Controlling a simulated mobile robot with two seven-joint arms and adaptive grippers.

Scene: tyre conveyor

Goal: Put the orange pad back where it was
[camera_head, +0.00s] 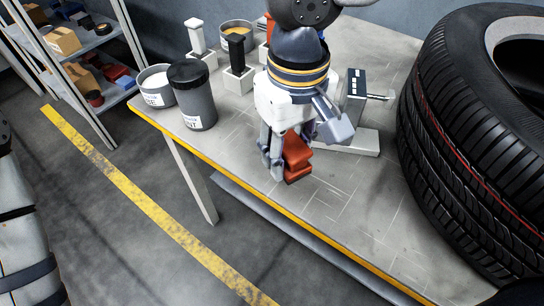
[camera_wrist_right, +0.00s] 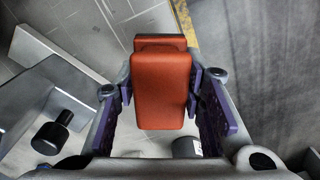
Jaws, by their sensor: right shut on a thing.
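The orange pad (camera_head: 296,158) is between the fingers of my right gripper (camera_head: 285,160), over the table's front part. I cannot tell whether the pad touches the table. A white-handled piece (camera_head: 198,38) and a black-handled piece (camera_head: 236,52) stand upright in pale blocks at the back left. A red-orange bit behind my right arm is mostly hidden. My left gripper is not in view.
A black-lidded canister (camera_head: 194,98) and an open tin (camera_head: 155,84) stand at the table's left; another tin (camera_head: 238,32) is behind. A grey stand (camera_head: 352,138) is right of my gripper. A large tyre (camera_head: 462,125) fills the right. The table's front (camera_head: 345,215) is clear.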

